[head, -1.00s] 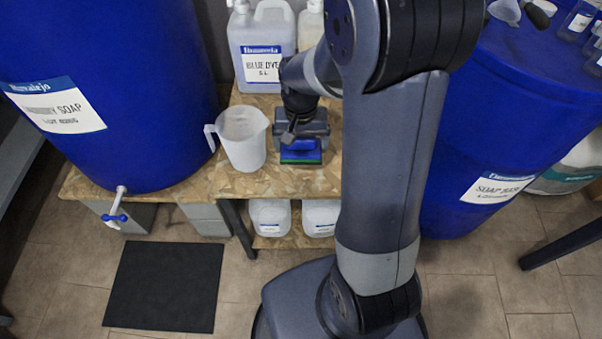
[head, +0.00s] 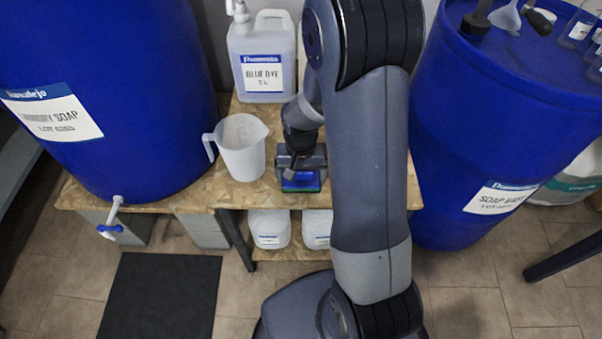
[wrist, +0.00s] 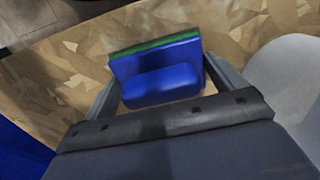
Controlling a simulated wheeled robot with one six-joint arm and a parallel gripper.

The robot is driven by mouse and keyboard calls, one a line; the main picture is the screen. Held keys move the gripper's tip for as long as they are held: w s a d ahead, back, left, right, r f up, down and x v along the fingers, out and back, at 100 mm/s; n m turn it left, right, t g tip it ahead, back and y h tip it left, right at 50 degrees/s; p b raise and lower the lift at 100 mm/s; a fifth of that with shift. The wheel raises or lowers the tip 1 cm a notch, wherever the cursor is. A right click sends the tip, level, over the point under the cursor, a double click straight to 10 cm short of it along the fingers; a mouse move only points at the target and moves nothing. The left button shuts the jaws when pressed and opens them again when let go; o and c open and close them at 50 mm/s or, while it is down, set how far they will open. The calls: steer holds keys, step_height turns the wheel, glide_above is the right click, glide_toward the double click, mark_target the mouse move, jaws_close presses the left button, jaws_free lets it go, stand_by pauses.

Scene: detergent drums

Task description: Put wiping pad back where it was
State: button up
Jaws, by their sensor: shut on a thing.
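The wiping pad (head: 301,183) is blue with a green edge. It sits at my gripper, over the front part of the wooden bench top (head: 262,196), right of the white measuring jug (head: 240,148). In the wrist view the pad (wrist: 160,84) has a raised blue grip block between the two fingers. My gripper (head: 301,172) is shut on it, and its fingers show on both sides in the wrist view (wrist: 160,88). I cannot tell whether the pad touches the bench top.
A blue dye canister (head: 262,62) stands behind the jug. A large blue soap drum (head: 105,100) is at left, another (head: 500,130) at right. White jugs (head: 270,228) sit on the lower shelf. A dark mat (head: 160,295) lies on the floor.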

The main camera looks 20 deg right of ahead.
steer(key=o, duration=1.2)
steer(key=shift+f, duration=0.1)
step_height(320, 180, up, 12)
steer(key=p, duration=0.3)
steer(key=shift+r, duration=0.2)
